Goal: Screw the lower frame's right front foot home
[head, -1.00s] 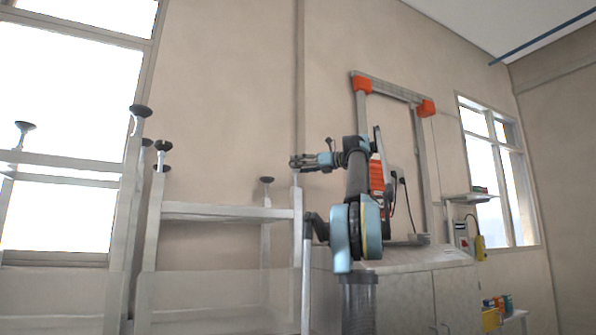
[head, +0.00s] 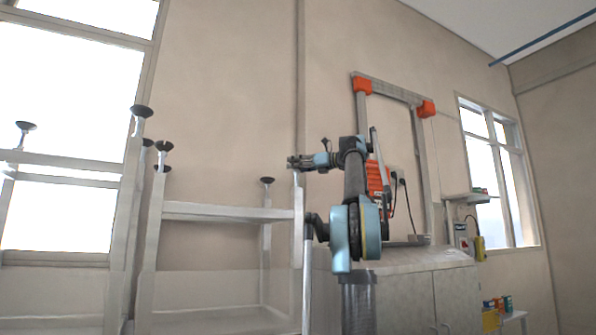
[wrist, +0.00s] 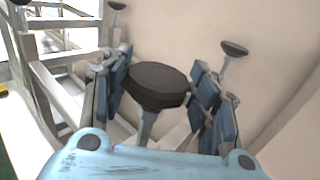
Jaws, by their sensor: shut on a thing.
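The lower frame (head: 228,213) is a pale frame standing with its posts upward, on the left in the head view. Its right front foot (wrist: 158,82) is a dark round disc on a pale stem, close up in the wrist view. My gripper (wrist: 161,98) is shut on the foot, with blue-padded fingers on both sides of it. In the head view my gripper (head: 297,162) is at the top of the frame's right front post (head: 298,215), and its fingers hide the foot there. How far the stem sits in the post cannot be seen.
Other dark feet stand on posts, one behind (head: 267,181) and one to the left (head: 163,146). A second pale frame (head: 70,159) stands at the far left. An orange-cornered arch (head: 392,88) and a grey cabinet (head: 410,275) are on the right.

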